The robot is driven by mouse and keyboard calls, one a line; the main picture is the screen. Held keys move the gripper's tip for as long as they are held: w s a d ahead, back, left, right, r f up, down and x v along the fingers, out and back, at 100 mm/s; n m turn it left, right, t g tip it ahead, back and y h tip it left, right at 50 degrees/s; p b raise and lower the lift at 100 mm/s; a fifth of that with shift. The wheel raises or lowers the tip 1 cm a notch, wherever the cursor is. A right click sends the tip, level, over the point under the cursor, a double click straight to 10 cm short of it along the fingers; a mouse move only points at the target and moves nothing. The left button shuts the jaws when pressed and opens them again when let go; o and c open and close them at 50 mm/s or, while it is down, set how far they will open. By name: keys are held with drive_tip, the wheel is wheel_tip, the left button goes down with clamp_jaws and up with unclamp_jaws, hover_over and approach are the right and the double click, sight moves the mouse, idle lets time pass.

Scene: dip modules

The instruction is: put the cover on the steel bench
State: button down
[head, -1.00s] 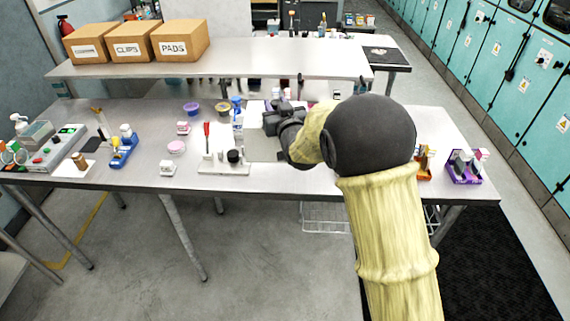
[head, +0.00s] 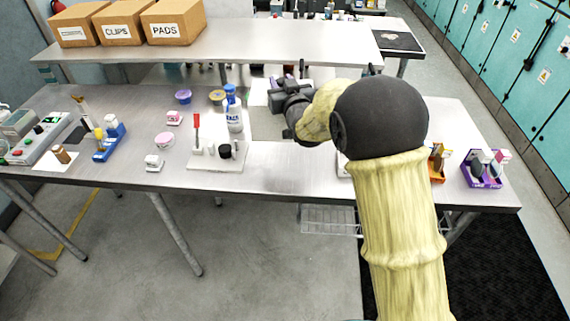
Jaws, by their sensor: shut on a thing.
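The steel bench (head: 290,178) is the long grey metal table across the middle of the head view. My gripper (head: 288,82) is over its back part, right of the white bottle with the blue cap, pointing away from me. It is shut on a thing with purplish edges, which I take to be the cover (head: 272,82). My own wrist hides most of that thing, so its shape and its height above the bench are unclear.
The blue-capped bottle (head: 234,112) and a white stand with a red-handled tool (head: 218,155) are left of my arm. A raised shelf (head: 230,55) with cardboard boxes (head: 173,22) runs behind. A purple holder (head: 483,170) stands right. The bench front near my arm is clear.

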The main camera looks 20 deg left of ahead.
wheel_tip(320, 180, down, 6)
drive_tip(key=b, duration=0.5)
drive_tip(key=shift+w+f+b, duration=0.15)
drive_tip(key=shift+w+b, duration=0.05)
drive_tip(key=shift+b, duration=0.2)
drive_tip(key=shift+a, duration=0.1)
wheel_tip(320, 180, down, 6)
drive_tip(key=p, duration=0.1)
drive_tip(key=shift+f, duration=0.2)
wheel_tip(320, 180, down, 4)
drive_tip(key=shift+r+p, duration=0.25)
drive_tip(key=shift+p, duration=0.15)
